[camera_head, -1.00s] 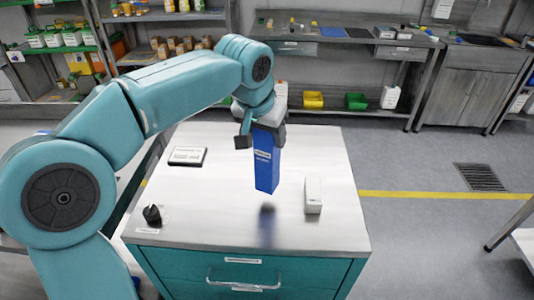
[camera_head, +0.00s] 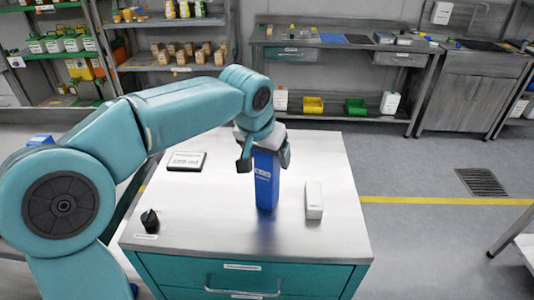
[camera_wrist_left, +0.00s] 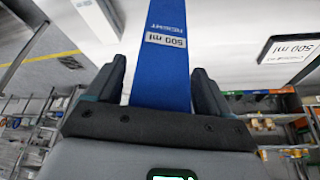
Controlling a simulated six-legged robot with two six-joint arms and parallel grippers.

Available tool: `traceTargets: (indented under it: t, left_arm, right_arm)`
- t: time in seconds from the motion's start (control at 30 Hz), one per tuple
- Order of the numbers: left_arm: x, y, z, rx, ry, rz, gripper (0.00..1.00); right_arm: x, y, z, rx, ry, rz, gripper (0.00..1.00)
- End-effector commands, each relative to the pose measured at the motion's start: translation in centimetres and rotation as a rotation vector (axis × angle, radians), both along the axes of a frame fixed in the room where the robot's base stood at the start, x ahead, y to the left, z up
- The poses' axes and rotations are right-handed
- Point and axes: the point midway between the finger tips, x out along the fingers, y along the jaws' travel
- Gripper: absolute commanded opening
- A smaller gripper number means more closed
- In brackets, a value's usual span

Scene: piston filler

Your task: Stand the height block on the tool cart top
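The height block (camera_head: 266,185), a tall blue block with a white label, stands upright on the tool cart top (camera_head: 225,225), left of a white box. Its lower end meets the surface; a dark reflection lies in front of it. My left gripper (camera_head: 265,158) is around the block's upper part. In the left wrist view the block (camera_wrist_left: 160,75) runs between the two dark fingers, with a narrow gap at the left finger and hardly any at the right one. The fingers look open. My right gripper is not in view.
On the cart top are the small white box (camera_head: 314,200), a black knob-like piece (camera_head: 150,221) at the front left and a flat labelled plate (camera_head: 187,161) at the back left. Shelves and a workbench (camera_head: 340,45) stand behind. The cart's front middle is clear.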

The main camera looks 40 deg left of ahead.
Motion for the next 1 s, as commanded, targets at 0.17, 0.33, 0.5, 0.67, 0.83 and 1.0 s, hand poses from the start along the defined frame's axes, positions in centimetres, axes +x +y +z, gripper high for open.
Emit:
traceTargets:
  t: [0.17, 0.33, 0.5, 0.67, 0.83, 1.0]
  left_arm:
    - [-0.1, 0.0, 0.8, 0.0, -0.002, 0.0, 0.81]
    - [-1.3, -0.2, 3.8, 0.0, -0.005, -0.001, 0.81]
    - [-2.8, -0.5, 7.6, 0.0, -0.005, -0.001, 0.81]
    - [-3.9, -0.6, 10.2, 0.0, -0.003, -0.001, 0.81]
    - [-4.5, -0.7, 11.4, 0.001, -0.001, -0.001, 0.81]
    - [-4.6, -0.7, 11.5, 0.0, 0.0, 0.0, 0.81]
  right_arm:
    - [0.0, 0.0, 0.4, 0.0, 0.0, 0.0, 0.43]
    - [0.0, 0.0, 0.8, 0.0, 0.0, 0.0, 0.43]
    - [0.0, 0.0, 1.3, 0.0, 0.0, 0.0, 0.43]
    - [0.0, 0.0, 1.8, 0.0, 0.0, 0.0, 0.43]
    - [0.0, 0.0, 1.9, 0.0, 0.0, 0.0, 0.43]
    - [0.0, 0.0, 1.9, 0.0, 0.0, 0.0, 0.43]
